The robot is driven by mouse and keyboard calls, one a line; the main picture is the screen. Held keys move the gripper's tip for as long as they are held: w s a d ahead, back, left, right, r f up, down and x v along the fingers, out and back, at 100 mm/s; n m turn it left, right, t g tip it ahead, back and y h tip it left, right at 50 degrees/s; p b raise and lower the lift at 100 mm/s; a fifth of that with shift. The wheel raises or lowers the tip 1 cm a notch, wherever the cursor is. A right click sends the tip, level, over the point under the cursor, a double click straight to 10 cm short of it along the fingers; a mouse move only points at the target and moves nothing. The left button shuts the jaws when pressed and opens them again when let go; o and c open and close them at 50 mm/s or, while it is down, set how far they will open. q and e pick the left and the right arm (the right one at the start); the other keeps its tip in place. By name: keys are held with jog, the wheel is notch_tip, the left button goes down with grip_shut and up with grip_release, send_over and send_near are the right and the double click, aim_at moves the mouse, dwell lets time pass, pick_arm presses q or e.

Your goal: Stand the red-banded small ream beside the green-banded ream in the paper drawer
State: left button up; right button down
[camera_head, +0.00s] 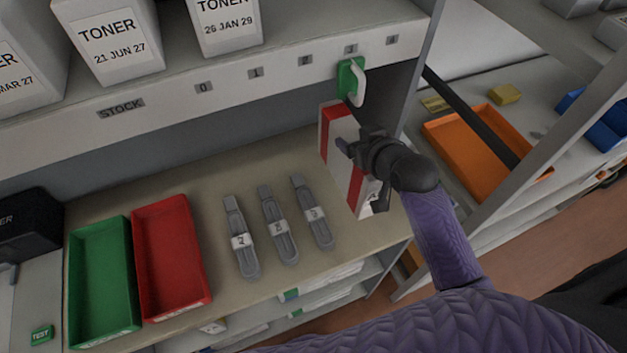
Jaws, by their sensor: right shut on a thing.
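The red-banded small ream (340,124) is a white block with red bands, held tilted above the right end of the counter. My right gripper (358,151) is shut on it, and the dark wrist hides part of its right side. White packs (318,281) lie on the shelf under the counter, with green marks (290,295) at their ends. I cannot tell whether one of these is the green-banded ream. I cannot make out the paper drawer. My left gripper is not in view.
A green tray (101,240) and a red tray (170,215) stand left on the counter, beside several grey numbered tools (279,225). A green piece with a white handle (357,82) is on the shelf front above the ream. A post (415,75) and an orange tray (475,135) are right.

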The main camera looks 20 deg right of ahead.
notch_tip(320, 180, down, 9)
jog(key=b, duration=0.2)
jog(key=shift+d+b, duration=0.15)
jog(key=shift+b, duration=0.25)
jog(key=shift+c, duration=1.4)
grip_release()
jog(key=shift+f, duration=0.2)
jog(key=shift+o, duration=1.4)
jog(key=shift+r, duration=0.15)
